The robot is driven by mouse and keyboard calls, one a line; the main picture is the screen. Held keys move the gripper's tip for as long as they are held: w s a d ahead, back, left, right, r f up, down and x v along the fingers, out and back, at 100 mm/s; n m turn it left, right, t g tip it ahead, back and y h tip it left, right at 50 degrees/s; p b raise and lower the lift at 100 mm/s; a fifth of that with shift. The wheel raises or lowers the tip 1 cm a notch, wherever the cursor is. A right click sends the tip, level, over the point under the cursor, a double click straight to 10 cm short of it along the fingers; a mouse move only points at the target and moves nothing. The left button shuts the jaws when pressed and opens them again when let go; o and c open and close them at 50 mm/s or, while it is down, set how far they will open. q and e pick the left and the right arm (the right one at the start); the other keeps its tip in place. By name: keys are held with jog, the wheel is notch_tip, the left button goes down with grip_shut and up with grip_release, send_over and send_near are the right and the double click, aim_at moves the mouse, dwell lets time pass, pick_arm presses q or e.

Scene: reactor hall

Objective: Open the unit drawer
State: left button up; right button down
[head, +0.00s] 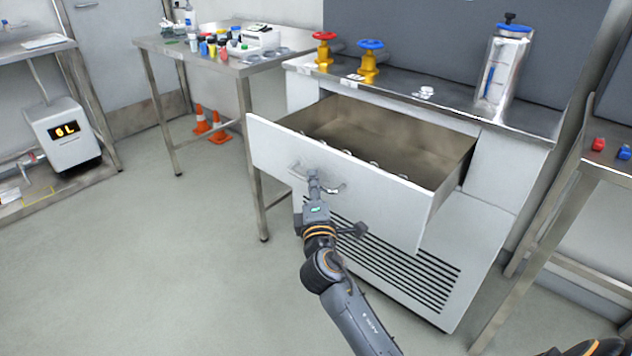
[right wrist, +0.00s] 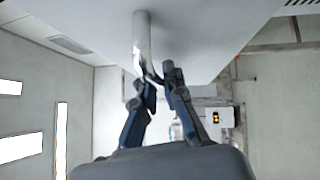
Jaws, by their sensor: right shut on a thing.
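The unit drawer (head: 400,202) is pulled well out of the metal unit (head: 482,168), and its inside shows as a bare metal bin with a row of small pale round things along the front wall. The drawer handle (head: 333,188) is a metal bar on the drawer front; it also shows in the right wrist view (right wrist: 141,40). My right gripper (head: 313,180) is at the handle, shut on it. In the right wrist view the gripper fingers (right wrist: 158,82) close around the bar's end. My left gripper is not in view.
A side table (head: 165,48) with bottles stands behind left. A right-hand table (head: 610,160) is close. Floor at left is free.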

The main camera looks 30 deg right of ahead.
jog(key=c, duration=1.4)
grip_release()
jog(key=shift+s, duration=0.1)
jog(key=v, duration=1.2)
